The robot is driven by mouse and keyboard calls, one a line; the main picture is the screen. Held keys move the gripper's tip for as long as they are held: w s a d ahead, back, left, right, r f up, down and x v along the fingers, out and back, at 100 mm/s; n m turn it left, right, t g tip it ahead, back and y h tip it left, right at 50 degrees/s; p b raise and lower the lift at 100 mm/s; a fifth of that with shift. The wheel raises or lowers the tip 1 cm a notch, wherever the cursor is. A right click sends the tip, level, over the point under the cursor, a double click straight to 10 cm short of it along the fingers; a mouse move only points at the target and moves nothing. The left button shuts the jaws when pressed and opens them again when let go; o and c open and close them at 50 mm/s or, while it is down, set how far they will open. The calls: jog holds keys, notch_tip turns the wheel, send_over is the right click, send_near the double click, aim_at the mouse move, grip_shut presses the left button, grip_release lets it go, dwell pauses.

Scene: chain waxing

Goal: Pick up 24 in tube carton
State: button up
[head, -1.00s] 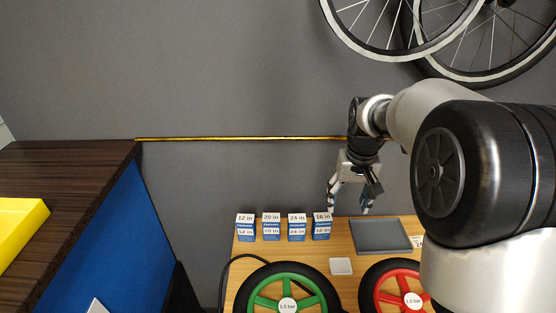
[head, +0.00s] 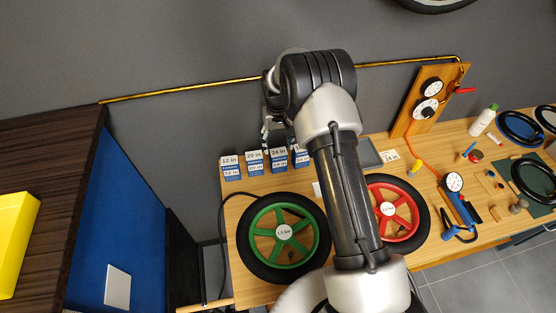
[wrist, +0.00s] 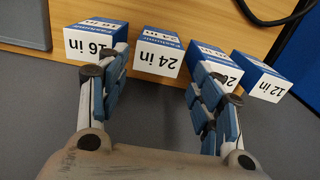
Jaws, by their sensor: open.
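The 24 in tube carton (head: 278,160) is a small blue and white box standing on the wooden bench in a row of similar cartons. In the wrist view the 24 in carton (wrist: 160,52) shows its white label upside down, between and beyond my fingertips. My gripper (wrist: 158,75) is open and empty, one finger on each side of it. The left finger overlaps the 16 in carton (wrist: 92,42); the right finger overlaps the 20 in carton (wrist: 212,65). In the head view my gripper (head: 277,133) is partly hidden by my arm, behind and above the row.
The 12 in carton (head: 231,167) stands at the row's left end. A green wheel (head: 262,236) and a red wheel (head: 408,222) lie in front. A grey tray (wrist: 25,22) is beside the 16 in carton. The cartons stand close together.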

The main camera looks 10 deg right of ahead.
aim_at(279, 152)
notch_tip(279, 152, down, 8)
jog(key=shift+d+p, duration=0.15)
jog(key=shift+p, duration=0.15)
jog(key=shift+s, duration=0.1)
jog(key=shift+c, duration=0.5)
jog(key=c, duration=0.8)
